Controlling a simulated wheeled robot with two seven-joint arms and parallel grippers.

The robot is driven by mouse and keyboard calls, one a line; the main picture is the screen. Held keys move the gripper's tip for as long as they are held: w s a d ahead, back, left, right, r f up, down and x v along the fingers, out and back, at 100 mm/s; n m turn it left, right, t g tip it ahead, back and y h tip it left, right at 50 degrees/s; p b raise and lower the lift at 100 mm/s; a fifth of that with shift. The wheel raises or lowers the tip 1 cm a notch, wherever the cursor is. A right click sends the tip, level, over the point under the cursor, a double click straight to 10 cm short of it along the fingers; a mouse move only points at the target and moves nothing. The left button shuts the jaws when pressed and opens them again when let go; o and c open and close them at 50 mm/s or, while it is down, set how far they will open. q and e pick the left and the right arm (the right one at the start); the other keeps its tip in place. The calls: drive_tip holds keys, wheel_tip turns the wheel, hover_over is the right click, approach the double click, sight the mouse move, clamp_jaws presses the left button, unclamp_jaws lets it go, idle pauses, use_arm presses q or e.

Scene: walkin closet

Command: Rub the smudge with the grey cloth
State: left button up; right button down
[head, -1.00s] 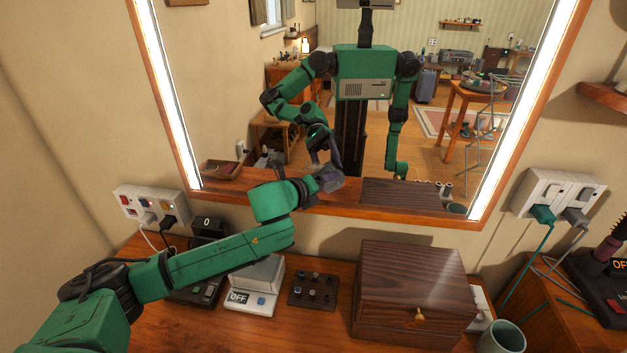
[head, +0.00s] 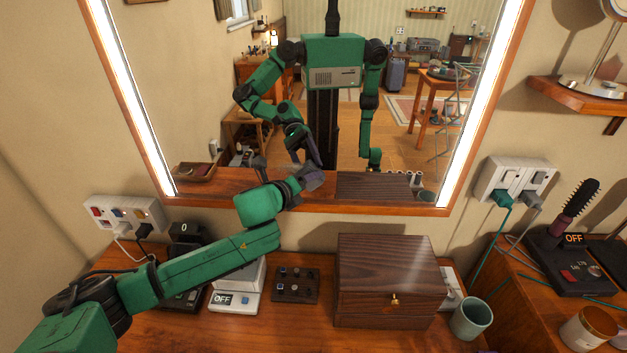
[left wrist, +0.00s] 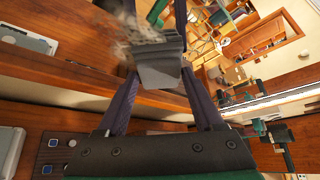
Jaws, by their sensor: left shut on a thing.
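My left gripper (head: 300,182) is shut on the grey cloth (head: 313,179), in front of the lower part of the mirror (head: 410,120). In the left wrist view, the cloth (left wrist: 158,62) is a grey folded piece pinched between the two dark fingers. A blurry grey-brown patch, which looks like the smudge (left wrist: 122,38), lies on the glass just left of the cloth. I cannot tell whether the cloth touches the glass. In the head view I cannot make out the smudge. My right arm shows only as a reflection, hanging down.
Below the arm on the wooden counter are a scale (head: 235,290), a dark knob panel (head: 296,285) and a brown wooden box (head: 388,285). A green cup (head: 471,318) stands right of the box. Sockets (head: 515,180) with cables are on the right wall.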

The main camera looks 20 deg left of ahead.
use_arm(q)
drive_tip(key=shift+s+a+p, duration=0.3)
drive_tip(key=shift+s+a, duration=0.1)
drive_tip(key=shift+a, duration=1.05)
drive_tip(key=shift+s+a+p, duration=0.25)
drive_tip(key=shift+s+a, duration=0.1)
drive_tip(key=shift+a, duration=1.15)
drive_tip(key=shift+s+a+p, duration=0.3)
drive_tip(key=shift+s+a, duration=0.1)
drive_tip(key=shift+a, duration=1.15)
drive_tip(key=shift+r+p, duration=0.45)
drive_tip(key=shift+p, duration=0.25)
drive_tip(key=shift+w+d+f+p, duration=0.1)
drive_tip(key=shift+w+d+p, duration=0.35)
drive_tip(key=shift+d, duration=1.4)
drive_tip(key=shift+w+d+p, duration=0.3)
drive_tip(key=shift+w+d, duration=0.2)
drive_tip(key=shift+d, duration=1.4)
drive_tip(key=shift+w+d+f+p, duration=0.1)
drive_tip(key=shift+w+d+p, duration=0.35)
drive_tip(key=shift+d, duration=1.4)
drive_tip(key=shift+s+a, duration=0.5)
drive_tip(key=shift+a, duration=1.35)
drive_tip(key=shift+s+a, duration=0.45)
drive_tip(key=shift+a, duration=1.45)
drive_tip(key=shift+s+a, duration=0.5)
drive_tip(key=shift+a, duration=1.35)
